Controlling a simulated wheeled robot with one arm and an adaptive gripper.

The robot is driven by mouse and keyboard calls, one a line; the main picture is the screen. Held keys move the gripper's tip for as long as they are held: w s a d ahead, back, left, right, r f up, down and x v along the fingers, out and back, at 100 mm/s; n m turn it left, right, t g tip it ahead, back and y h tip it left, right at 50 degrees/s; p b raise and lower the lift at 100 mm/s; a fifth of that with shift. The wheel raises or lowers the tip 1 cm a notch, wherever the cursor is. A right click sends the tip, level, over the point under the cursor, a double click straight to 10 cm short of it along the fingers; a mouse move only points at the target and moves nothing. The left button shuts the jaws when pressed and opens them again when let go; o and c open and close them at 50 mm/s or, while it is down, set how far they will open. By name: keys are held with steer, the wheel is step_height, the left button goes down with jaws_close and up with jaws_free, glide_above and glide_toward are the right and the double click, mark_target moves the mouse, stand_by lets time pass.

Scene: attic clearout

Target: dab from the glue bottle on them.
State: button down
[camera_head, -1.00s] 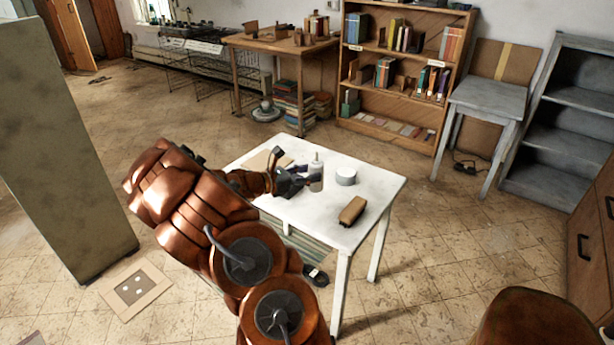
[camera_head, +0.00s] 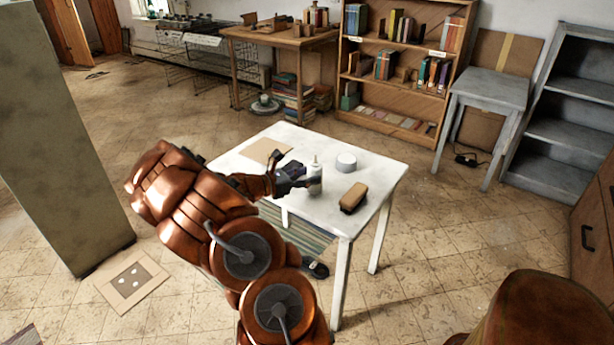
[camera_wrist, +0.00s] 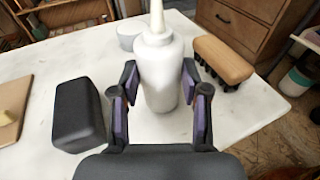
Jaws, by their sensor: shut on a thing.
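My gripper (camera_head: 305,181) is shut on a white glue bottle (camera_head: 315,174) with a pale pointed nozzle. In the wrist view the bottle (camera_wrist: 160,75) is upright between the two fingers (camera_wrist: 160,95). It is over the white table; whether its base touches the top I cannot tell. A sheet of cardboard (camera_head: 262,150) lies flat at the table's far left. The wrist view shows part of a tan piece at the left edge (camera_wrist: 8,112). Which things "them" means, I cannot tell.
Shelves stand behind.

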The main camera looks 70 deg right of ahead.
steer(key=shift+f, duration=0.6)
stand_by(0.4)
steer(key=shift+c, duration=2.4)
jaws_free()
steer(key=v, duration=1.2)
